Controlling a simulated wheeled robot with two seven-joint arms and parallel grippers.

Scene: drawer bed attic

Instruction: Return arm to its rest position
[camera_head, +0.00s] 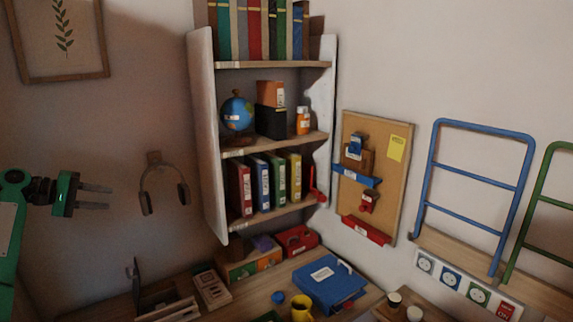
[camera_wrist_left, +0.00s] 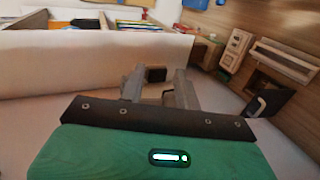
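My left gripper (camera_head: 110,197) comes in from the left edge of the head view, green with two grey fingers. The fingers point right and stand apart with nothing between them. It is in the air in front of the wall, left of the hanging headphones (camera_head: 164,190); I cannot tell the depth between them. In the left wrist view the two fingers (camera_wrist_left: 158,90) also stand apart. A small dark block (camera_wrist_left: 156,73) shows beyond them; I cannot tell what it is. My right gripper is not in view.
A white shelf (camera_head: 208,130) with binders and a globe (camera_head: 237,113) stands at centre. Below is a desk (camera_head: 262,300) with a blue binder (camera_head: 330,285) and a yellow mug (camera_head: 302,308). A corkboard (camera_head: 380,150) and a blue rack (camera_head: 480,125) are at right.

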